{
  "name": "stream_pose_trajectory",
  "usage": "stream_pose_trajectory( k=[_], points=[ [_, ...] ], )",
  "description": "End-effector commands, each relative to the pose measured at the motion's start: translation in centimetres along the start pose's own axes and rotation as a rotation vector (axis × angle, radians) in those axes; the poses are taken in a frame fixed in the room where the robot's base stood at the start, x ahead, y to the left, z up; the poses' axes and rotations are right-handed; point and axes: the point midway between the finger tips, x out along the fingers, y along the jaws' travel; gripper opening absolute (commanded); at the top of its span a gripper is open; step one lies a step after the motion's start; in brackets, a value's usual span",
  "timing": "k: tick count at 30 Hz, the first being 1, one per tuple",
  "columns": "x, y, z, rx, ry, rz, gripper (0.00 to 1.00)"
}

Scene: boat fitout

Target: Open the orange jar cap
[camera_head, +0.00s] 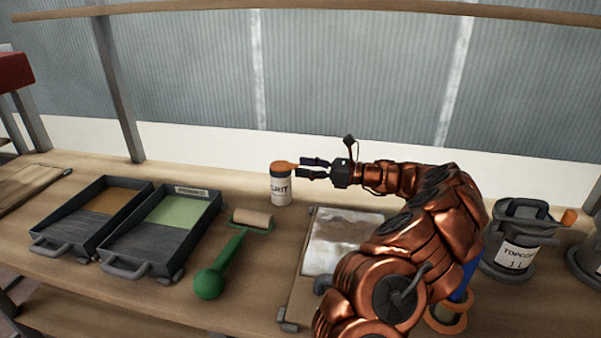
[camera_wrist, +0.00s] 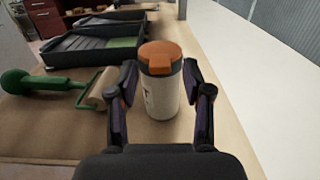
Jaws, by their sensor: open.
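The jar (camera_head: 280,190) is white with a dark band and the letters "GRIT", and stands upright on the wooden bench. Its orange cap (camera_head: 281,167) is on top, with a tab pointing toward my gripper. My gripper (camera_head: 302,168) is open just to the right of the jar, at about cap height. In the wrist view the jar (camera_wrist: 161,100) stands ahead between the two open fingers, and the cap (camera_wrist: 160,57) shows whole with its tab facing me.
Two dark trays (camera_head: 112,266) lie to the left. A green-handled roller (camera_head: 210,283) lies in front of the jar. A flat panel (camera_head: 310,250) lies beneath my arm. A labelled tin (camera_head: 516,257) stands at right. The bench behind the jar is clear.

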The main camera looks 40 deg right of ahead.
Motion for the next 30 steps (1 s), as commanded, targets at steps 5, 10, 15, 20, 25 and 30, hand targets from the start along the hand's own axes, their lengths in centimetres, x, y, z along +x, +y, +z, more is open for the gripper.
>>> stream_pose_trajectory(
  k=[5, 10, 15, 20, 25, 30],
  points=[
    [1.6, 0.0, -0.1, 0.002, 0.0, 0.001, 0.5],
    [1.7, 0.0, -0.1, 0.002, 0.001, 0.0, 0.5],
    [1.7, 0.0, 0.0, 0.002, 0.001, 0.0, 0.41],
    [1.7, 0.0, -0.1, 0.002, 0.001, 0.0, 0.24],
    [1.7, 0.0, -0.1, 0.002, 0.001, 0.0, 0.06],
    [1.7, 0.0, -0.1, 0.002, 0.001, 0.0, 0.0]
  ],
)
